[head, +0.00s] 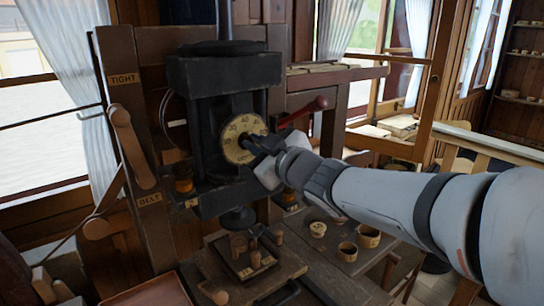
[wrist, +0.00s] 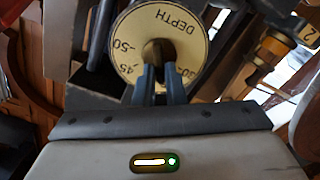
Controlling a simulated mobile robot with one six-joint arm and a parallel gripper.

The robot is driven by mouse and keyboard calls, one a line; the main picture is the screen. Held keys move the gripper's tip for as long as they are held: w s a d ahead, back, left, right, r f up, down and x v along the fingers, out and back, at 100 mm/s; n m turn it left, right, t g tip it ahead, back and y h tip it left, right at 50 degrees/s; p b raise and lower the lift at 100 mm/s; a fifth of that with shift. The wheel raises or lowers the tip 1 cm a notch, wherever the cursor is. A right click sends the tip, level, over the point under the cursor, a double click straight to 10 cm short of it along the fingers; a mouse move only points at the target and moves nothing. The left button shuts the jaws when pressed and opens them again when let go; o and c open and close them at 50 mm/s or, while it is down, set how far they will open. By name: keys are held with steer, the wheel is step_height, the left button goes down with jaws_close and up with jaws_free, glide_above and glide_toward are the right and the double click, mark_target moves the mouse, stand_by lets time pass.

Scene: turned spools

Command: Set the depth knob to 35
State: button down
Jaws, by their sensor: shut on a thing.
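The depth dial (head: 239,128) is a round cream plate with dark numbers on the front of a black machine (head: 225,75). It also shows in the wrist view (wrist: 190,40), tilted, with the word DEPTH and marks around 45, 50 and 30. The dark knob at its centre (wrist: 156,47) sits between the blue fingers of my gripper (wrist: 158,72). My gripper (head: 262,146) is shut on the knob in front of the dial and covers its lower right in the head view. I cannot read which number the knob is set at.
A wooden lever (head: 133,146) stands left between TIGHT and BELT labels. A red-handled lever (head: 305,112) juts out right of the dial, close to my wrist. Below are a tray of small wooden pieces (head: 236,274) and several labelled cups (head: 368,236).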

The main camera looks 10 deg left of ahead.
steer(key=shift+s+a+r+n+b, duration=0.1)
steer(key=shift+n+b, duration=0.5)
steer(key=shift+n, duration=0.2)
steer(key=shift+r, duration=0.1)
steer(key=c, duration=1.5)
jaws_free()
steer(key=shift+a+f, duration=0.1)
steer(key=shift+f, duration=0.1)
steer(key=v, duration=0.7)
steer(key=shift+s+d, duration=0.15)
steer(key=shift+d, duration=0.2)
